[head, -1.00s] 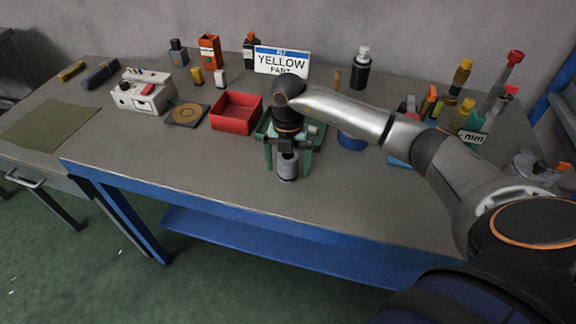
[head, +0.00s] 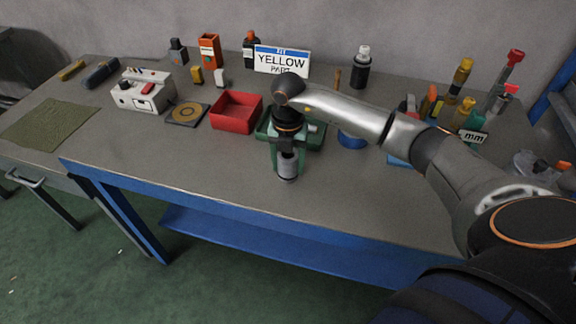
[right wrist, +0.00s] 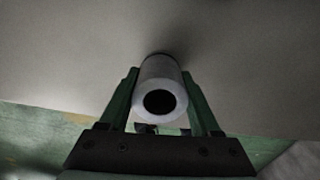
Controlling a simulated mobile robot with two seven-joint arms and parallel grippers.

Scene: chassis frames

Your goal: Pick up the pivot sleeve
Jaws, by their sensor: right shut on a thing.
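The pivot sleeve (head: 287,167) is a grey cylinder that stands upright near the front middle of the table. In the right wrist view the sleeve (right wrist: 160,85) shows its round dark bore, with a green finger on each side. My right gripper (head: 287,160) points down over it and is shut on it; the fingers (right wrist: 160,108) press against its sides. I cannot tell whether its lower end touches the table. My left gripper is not in view.
A green tray (head: 316,134) lies just behind the gripper, and a red bin (head: 237,112) stands to its left. The table's front (head: 230,180) is clear.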

